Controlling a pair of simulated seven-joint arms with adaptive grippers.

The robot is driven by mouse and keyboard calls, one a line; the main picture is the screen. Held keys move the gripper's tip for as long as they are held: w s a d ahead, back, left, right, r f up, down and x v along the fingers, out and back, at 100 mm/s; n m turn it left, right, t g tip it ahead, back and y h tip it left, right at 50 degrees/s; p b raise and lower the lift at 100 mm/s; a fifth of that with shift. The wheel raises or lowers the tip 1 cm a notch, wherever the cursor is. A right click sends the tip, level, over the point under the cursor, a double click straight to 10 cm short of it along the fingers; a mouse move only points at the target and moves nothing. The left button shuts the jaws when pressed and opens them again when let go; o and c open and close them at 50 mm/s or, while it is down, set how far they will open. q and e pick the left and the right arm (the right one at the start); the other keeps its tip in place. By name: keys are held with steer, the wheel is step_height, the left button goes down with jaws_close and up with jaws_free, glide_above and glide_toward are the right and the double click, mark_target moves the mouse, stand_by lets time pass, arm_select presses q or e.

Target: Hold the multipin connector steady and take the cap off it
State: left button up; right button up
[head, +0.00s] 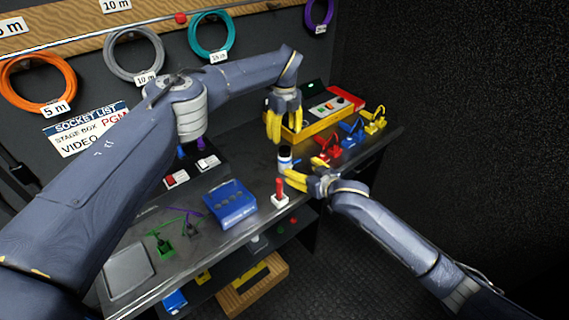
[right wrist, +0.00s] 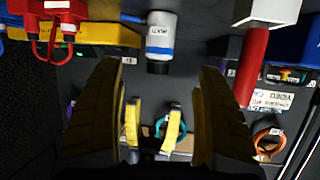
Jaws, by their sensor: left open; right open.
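The multipin connector (head: 285,160) stands upright on the bench, a pale cylinder with a blue band. Its dark cap (head: 285,150) is on the top end. In the right wrist view, which is upside down, the connector (right wrist: 161,35) hangs from above with the black cap (right wrist: 158,67) at its lower end. My left gripper (head: 274,138) is open, pointing down above and slightly left of the connector. My right gripper (head: 301,172) is open at the near right side of the connector, its yellow fingers spread and empty. The connector appears ahead, between their directions; I see no contact.
A red-handled part on a white base (head: 279,193) stands close to the left of my right gripper. A yellow box (head: 318,124) and red, blue and yellow clamp-like items (head: 326,144) are behind. A blue box (head: 230,203) sits left. Coiled cables hang on the wall.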

mark_target(288, 162)
steer(key=x, duration=1.2)
steer(key=shift+w+a, duration=0.1)
steer(key=shift+w, duration=0.05)
steer(key=shift+c, duration=0.2)
